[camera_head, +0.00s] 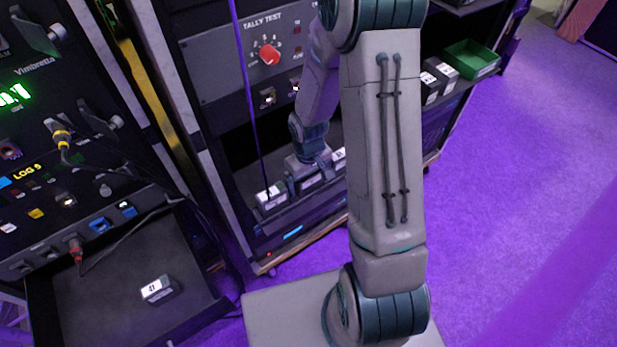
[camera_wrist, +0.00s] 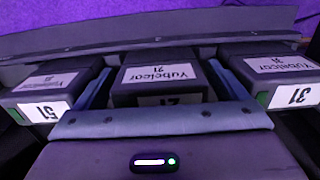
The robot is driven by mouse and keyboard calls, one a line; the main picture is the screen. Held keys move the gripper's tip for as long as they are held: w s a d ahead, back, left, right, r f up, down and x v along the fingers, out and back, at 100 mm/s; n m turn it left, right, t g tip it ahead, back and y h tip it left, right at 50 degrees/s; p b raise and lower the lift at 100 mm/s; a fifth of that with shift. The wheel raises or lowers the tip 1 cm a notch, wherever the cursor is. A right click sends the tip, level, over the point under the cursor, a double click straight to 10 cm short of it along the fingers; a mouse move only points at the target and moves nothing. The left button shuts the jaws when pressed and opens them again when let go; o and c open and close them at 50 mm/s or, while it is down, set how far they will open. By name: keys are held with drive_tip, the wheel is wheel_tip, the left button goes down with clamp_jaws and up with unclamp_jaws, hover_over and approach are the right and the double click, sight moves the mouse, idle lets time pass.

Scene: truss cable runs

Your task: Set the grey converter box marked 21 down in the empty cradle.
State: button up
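In the wrist view the grey box marked 21 (camera_wrist: 160,73) sits in the middle of a row, level with its neighbours, its labels upside down. My gripper (camera_wrist: 160,80) straddles it, one finger along each side. Thin dark gaps show between fingers and box, so the fingers look open around it. The box's near face is partly covered by my gripper's bar. The cradle under it is hidden. In the head view my gripper (camera_head: 310,172) reaches down into the low shelf of the rack and mostly covers this box.
Boxes marked 51 (camera_wrist: 47,85) and 31 (camera_wrist: 283,67) stand close on either side, just outside the fingers. A dark ledge (camera_wrist: 150,33) runs along the row. Another box, marked 41 (camera_head: 158,289), lies on the dark tray at lower left. A green bin (camera_head: 472,60) stands at upper right.

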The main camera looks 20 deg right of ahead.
wheel_tip(320, 180, up, 13)
drive_tip(key=shift+s+f+p, duration=0.1)
drive_tip(key=shift+f+p, duration=0.05)
drive_tip(key=shift+p, duration=0.55)
drive_tip(key=s+r+m+t, duration=0.2)
drive_tip(key=s+r+m, duration=0.1)
drive_tip(key=s+r, duration=1)
drive_tip(key=shift+s+r+m+t, duration=0.3)
drive_tip(key=shift+r+m+t, duration=0.1)
drive_tip(key=shift+r, duration=0.25)
